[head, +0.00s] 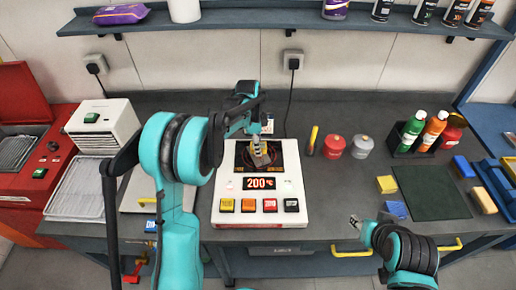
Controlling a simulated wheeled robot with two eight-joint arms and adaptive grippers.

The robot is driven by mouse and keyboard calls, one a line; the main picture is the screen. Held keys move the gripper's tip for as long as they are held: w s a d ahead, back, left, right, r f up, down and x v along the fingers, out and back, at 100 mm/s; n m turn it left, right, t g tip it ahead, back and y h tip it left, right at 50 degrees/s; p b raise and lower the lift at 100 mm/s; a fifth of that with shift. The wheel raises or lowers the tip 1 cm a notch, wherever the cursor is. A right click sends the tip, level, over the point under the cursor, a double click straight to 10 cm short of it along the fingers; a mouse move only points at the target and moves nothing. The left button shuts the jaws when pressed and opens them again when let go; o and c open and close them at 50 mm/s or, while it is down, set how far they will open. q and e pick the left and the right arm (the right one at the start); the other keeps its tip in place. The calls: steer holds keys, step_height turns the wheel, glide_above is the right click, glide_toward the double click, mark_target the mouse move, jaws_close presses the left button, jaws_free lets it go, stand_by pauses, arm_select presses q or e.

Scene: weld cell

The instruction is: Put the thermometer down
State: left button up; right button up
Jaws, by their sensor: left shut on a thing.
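My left arm reaches over a white hot plate (229,206) whose display reads 200 °C. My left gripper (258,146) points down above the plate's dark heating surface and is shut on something. The held thing is mostly hidden by the gripper and arm, so I cannot make out the thermometer's shape or whether it touches the plate. A small white and teal item (267,125) shows just behind the gripper. My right gripper (356,221) is low over the table's front edge, away from the plate; its jaw opening is too small to read.
Bottles stand in a black rack (402,149). A dark green mat (432,193) lies among colored blocks. A white-grey machine (103,125) stands left.

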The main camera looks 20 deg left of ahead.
arm_select(q)
steer(key=shift+f, duration=0.7)
steer(key=o, duration=1.2)
steer(key=shift+f, duration=0.1)
